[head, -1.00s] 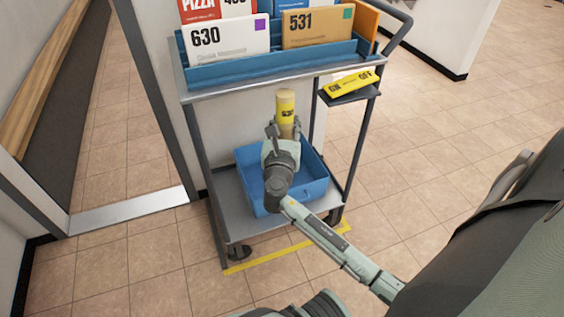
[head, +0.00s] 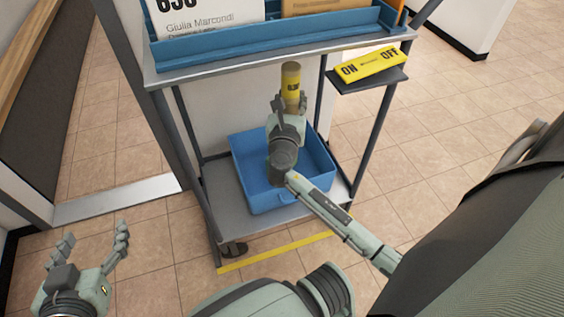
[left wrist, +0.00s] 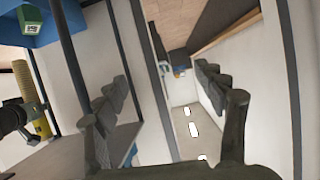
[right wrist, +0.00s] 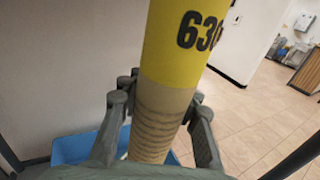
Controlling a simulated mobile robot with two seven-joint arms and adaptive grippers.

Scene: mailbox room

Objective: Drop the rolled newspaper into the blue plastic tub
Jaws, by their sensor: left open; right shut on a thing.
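The rolled newspaper (head: 291,75) is a tan roll with a yellow band, held upright above the back part of the blue plastic tub. In the right wrist view the newspaper (right wrist: 163,125) shows "630" on its band, and my right gripper (right wrist: 160,95) is shut around the tan part. In the head view my right gripper (head: 289,102) and arm cover part of the tub. The blue plastic tub (head: 272,203) sits on the cart's lower shelf; a corner of the tub (right wrist: 75,148) shows below the roll. My left gripper (head: 96,238) is open and empty at lower left.
A yellow ON/OFF box (head: 369,65) lies on a small side shelf (head: 368,82). Cart posts flank the tub. The tiled floor (head: 440,200) at right is clear.

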